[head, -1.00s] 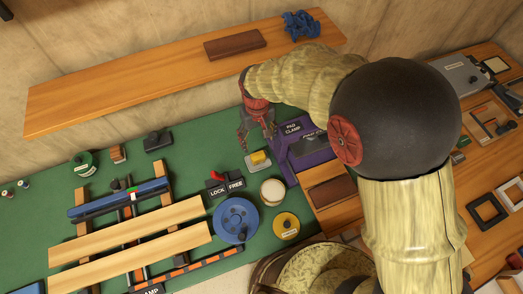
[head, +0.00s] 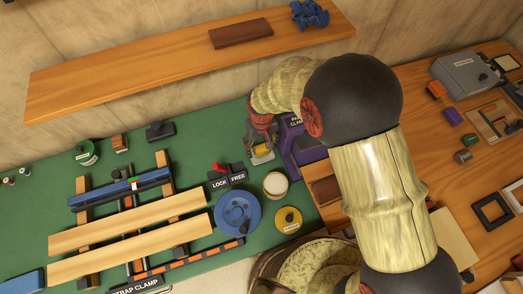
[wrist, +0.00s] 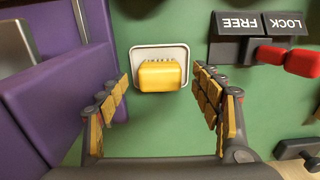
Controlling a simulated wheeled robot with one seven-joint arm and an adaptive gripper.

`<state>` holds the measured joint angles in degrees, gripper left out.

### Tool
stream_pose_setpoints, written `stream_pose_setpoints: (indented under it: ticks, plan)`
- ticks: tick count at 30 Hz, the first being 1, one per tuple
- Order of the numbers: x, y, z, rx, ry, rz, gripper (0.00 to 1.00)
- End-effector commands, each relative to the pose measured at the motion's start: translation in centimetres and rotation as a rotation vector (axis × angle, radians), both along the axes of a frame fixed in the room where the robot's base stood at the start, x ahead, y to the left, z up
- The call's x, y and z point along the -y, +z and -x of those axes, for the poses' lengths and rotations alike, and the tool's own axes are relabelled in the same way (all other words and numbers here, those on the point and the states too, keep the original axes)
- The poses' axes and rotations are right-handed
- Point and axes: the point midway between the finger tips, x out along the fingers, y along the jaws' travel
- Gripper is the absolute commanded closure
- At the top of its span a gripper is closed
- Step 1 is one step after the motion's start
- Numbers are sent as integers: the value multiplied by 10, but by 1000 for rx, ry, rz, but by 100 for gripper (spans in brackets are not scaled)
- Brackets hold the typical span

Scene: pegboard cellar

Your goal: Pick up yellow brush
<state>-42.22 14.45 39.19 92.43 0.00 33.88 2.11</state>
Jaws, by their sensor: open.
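The yellow brush (wrist: 160,76) is a small yellow block on a pale grey-white plate (wrist: 140,52) on the green mat; bristles show faintly along its far edge. It also shows in the head view (head: 263,150), partly hidden by my gripper (head: 260,143). In the wrist view my gripper (wrist: 160,80) is open, with one orange-padded finger to the left of the brush and one to the right. Gaps show between the brush and both fingers. The exact height of the fingertips over the mat cannot be told.
A purple clamp (wrist: 70,85) stands close on the left in the wrist view. A black LOCK/FREE switch (head: 227,180) with a red lever is nearby. A white round tub (head: 276,185), blue reel (head: 238,212) and yellow reel (head: 288,220) sit nearer.

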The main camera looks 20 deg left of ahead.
Motion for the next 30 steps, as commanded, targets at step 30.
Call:
stream_pose_setpoints:
  ticks: [30]
  plan:
    - [0, -37, 0, -1, 0, 1, 64]
